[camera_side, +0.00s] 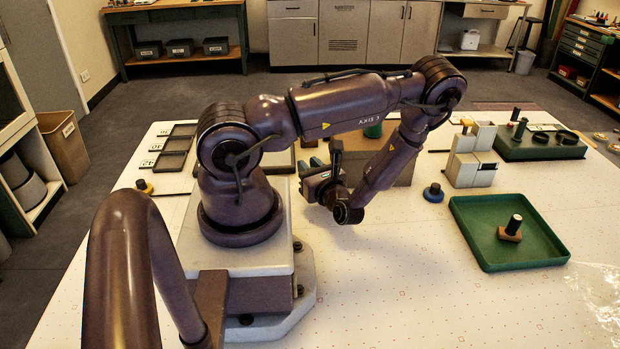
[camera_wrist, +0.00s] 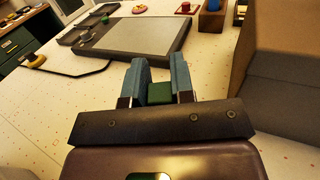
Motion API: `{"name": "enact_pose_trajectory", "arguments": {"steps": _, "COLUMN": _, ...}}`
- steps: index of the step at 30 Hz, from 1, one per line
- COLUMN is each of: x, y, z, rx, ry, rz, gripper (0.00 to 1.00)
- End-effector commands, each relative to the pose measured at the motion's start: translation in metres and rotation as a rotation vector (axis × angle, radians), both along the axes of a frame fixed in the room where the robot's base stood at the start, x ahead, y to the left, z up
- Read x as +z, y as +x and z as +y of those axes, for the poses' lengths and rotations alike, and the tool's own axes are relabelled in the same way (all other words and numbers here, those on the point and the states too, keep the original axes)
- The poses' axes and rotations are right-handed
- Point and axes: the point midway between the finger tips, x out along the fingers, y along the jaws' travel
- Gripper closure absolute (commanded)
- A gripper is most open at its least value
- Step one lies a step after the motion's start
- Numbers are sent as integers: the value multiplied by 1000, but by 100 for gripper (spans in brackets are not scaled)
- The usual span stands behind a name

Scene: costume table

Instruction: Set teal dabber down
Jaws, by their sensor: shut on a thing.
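My gripper (camera_wrist: 161,72) has two blue-grey fingers, shut on a dark green piece (camera_wrist: 158,93) low between them in the wrist view. This piece appears to be the teal dabber; most of it is hidden by the fingers and the dark gripper bar. In the side view my gripper (camera_side: 318,163) is seen from behind, beyond the wrist and near the cardboard-coloured box. The held piece cannot be made out there. I cannot tell whether it touches the table.
A dark-framed grey panel (camera_wrist: 137,37) lies ahead, and a brown box (camera_wrist: 285,65) stands close on the right. A blue-based dabber (camera_side: 433,192) and a green tray (camera_side: 459,213) holding a brown-based stamp (camera_side: 511,230) are to the right. White table (camera_side: 400,280) is clear in front.

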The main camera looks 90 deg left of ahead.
Motion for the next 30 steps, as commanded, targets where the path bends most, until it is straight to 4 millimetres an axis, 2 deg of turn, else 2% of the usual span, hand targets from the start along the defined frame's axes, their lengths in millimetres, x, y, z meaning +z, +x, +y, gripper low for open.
{"name": "enact_pose_trajectory", "arguments": {"steps": 3, "x": -19, "y": 0, "z": 0, "rx": 0, "ry": -1, "rz": 2, "gripper": 100}}
{"name": "enact_pose_trajectory", "arguments": {"steps": 6, "x": -26, "y": 0, "z": 0, "rx": 0, "ry": 0, "rz": 0, "gripper": 100}}
{"name": "enact_pose_trajectory", "arguments": {"steps": 17, "x": -29, "y": 1, "z": 0, "rx": -2, "ry": 0, "rz": 0, "gripper": 100}}
{"name": "enact_pose_trajectory", "arguments": {"steps": 18, "x": -29, "y": 1, "z": 0, "rx": -2, "ry": 0, "rz": -1, "gripper": 73}}
{"name": "enact_pose_trajectory", "arguments": {"steps": 21, "x": -29, "y": 1, "z": 0, "rx": -2, "ry": 0, "rz": -1, "gripper": 52}}
{"name": "enact_pose_trajectory", "arguments": {"steps": 30, "x": -27, "y": 0, "z": 0, "rx": -1, "ry": 0, "rz": -1, "gripper": 52}}
